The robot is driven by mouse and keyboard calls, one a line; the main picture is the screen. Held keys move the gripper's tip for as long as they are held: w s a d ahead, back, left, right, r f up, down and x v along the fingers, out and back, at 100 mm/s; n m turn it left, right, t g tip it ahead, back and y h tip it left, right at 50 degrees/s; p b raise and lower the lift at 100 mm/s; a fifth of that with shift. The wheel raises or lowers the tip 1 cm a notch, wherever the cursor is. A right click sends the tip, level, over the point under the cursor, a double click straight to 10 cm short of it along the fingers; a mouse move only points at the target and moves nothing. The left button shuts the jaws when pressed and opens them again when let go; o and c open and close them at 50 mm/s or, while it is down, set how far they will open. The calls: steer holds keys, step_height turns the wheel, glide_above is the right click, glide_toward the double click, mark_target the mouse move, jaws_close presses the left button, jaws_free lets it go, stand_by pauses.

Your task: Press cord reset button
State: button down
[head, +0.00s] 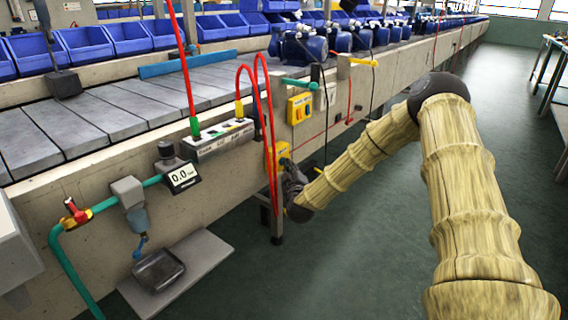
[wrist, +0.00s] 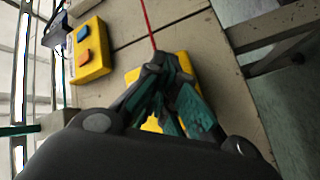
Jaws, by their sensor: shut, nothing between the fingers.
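A yellow cord switch box (head: 278,151) is on the concrete side of the line, with a red cord (wrist: 148,22) running to it in the wrist view. The same yellow box (wrist: 186,64) is partly covered by my fingers there, and its reset button is not visible. My gripper (head: 287,164) is shut and empty, right at the front of this box. In the wrist view the closed fingertips (wrist: 158,62) overlap the box face; I cannot tell whether they touch it.
Another yellow box (head: 299,108) with two buttons is up and right; it also shows in the wrist view (wrist: 90,50). A red hose (head: 270,110) hangs close by, near a metal leg (head: 277,225). The floor (head: 345,255) is clear to the right.

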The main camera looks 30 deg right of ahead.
steer(key=shift+s, duration=0.1)
steer(key=shift+s+d+p, duration=0.3)
steer(key=shift+s+p, duration=0.3)
steer(key=shift+s, duration=0.05)
steer(key=shift+s, duration=0.1)
steer(key=s+p, duration=0.1)
steer(key=s+d+p, duration=0.1)
steer(key=s, duration=0.1)
steer(key=s+d+p, duration=0.1)
steer(key=shift+s, duration=0.2)
steer(key=shift+a, duration=0.1)
stand_by(0.7)
